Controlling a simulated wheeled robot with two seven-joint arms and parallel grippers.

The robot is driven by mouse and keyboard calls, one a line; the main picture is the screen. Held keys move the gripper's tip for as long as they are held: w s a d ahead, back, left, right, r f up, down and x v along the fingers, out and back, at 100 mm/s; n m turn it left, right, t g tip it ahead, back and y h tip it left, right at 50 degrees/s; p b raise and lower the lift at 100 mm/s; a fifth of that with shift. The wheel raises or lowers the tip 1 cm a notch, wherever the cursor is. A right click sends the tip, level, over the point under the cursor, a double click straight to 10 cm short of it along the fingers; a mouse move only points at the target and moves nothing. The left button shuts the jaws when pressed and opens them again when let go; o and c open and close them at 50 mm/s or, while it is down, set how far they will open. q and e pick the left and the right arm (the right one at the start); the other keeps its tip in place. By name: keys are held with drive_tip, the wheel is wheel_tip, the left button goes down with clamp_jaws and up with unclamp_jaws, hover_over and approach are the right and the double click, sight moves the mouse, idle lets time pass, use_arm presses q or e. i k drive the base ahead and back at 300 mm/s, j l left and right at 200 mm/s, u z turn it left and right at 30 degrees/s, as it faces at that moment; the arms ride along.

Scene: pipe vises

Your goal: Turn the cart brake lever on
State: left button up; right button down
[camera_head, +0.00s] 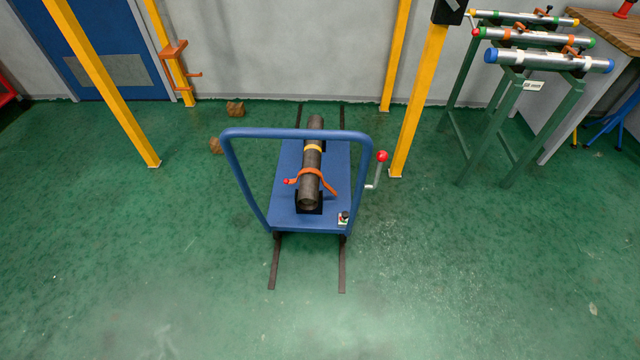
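A blue cart (284,216) with a raised blue push handle (297,133) stands mid-floor, its handle end towards me. A lever with a red ball knob (382,156) and a grey shaft sticks up at the cart's right side. It looks like the brake lever, and I cannot tell whether it is on or off. A dark pipe (311,165) with a yellow band lies along the cart, held by an orange strap or clamp with a small red knob. Neither of my grippers is in view.
Dark rails (274,262) run on the floor under the cart. Yellow posts (417,100) stand right and left. Green stands (494,130) with pipes are at the right. Small brown blocks (235,108) lie behind left. The green floor in front is clear.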

sight(382, 156)
drive_tip(key=i+l+u, duration=0.25)
drive_tip(key=u, duration=0.2)
drive_tip(key=i+l+u, duration=0.25)
drive_tip(key=l+u, duration=0.15)
drive_tip(key=i+l+u, duration=0.15)
drive_tip(key=l+u, duration=0.3)
